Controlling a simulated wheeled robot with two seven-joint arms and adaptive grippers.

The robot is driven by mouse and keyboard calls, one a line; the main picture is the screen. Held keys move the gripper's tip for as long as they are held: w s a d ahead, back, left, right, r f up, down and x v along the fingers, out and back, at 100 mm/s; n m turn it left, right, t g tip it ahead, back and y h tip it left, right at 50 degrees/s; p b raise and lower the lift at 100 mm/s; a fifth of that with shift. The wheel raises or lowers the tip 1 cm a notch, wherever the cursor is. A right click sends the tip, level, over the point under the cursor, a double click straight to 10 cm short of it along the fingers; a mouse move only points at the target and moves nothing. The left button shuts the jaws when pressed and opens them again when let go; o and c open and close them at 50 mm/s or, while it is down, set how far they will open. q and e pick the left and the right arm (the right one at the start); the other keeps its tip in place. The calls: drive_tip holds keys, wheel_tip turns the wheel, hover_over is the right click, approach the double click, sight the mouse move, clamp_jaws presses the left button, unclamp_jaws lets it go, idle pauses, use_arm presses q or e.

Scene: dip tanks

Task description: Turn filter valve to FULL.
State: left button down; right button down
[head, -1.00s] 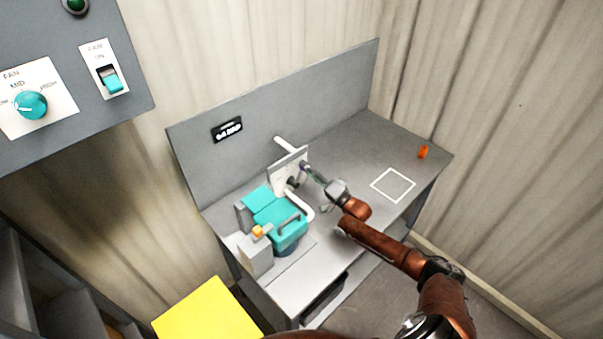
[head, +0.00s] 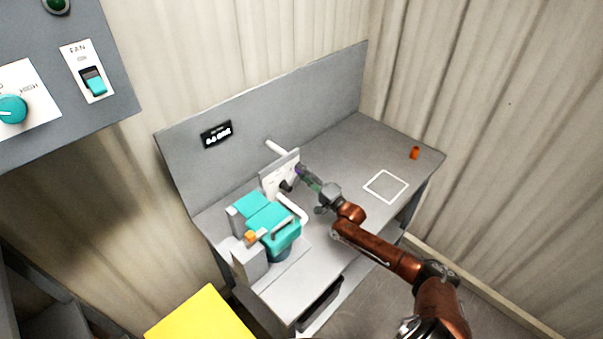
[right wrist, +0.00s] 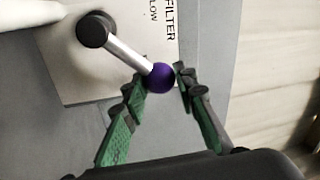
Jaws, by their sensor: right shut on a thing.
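The filter valve is a white plate (head: 270,181) with a lever on a dark round hub (head: 287,186), standing at the back of the grey bench. The right wrist view shows the dark hub (right wrist: 94,29), the silver lever rod (right wrist: 130,53) and a purple ball knob (right wrist: 162,77) at its end. The words FILTER and LOW show on the plate (right wrist: 150,75) there; FULL cannot be read. My right gripper (head: 302,172) is shut on the purple knob, its green fingers on either side of it. My left gripper is not in view.
A teal-lidded unit (head: 278,218) with a handle stands just in front of the valve. White pipes run by the plate. A white square outline (head: 386,187) and small orange object (head: 415,153) lie on the clear right part of the bench (head: 355,145). Yellow surface (head: 200,318) front left.

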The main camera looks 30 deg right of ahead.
drive_tip(key=c, duration=1.7)
unclamp_jaws()
drive_tip(key=shift+s+d+f, duration=0.1)
drive_tip(key=shift+f, duration=0.15)
drive_tip(key=shift+c, duration=0.2)
drive_tip(key=shift+o, duration=1)
drive_tip(key=shift+r, duration=0.1)
drive_tip(key=v, duration=1.1)
drive_tip(key=shift+s, duration=0.4)
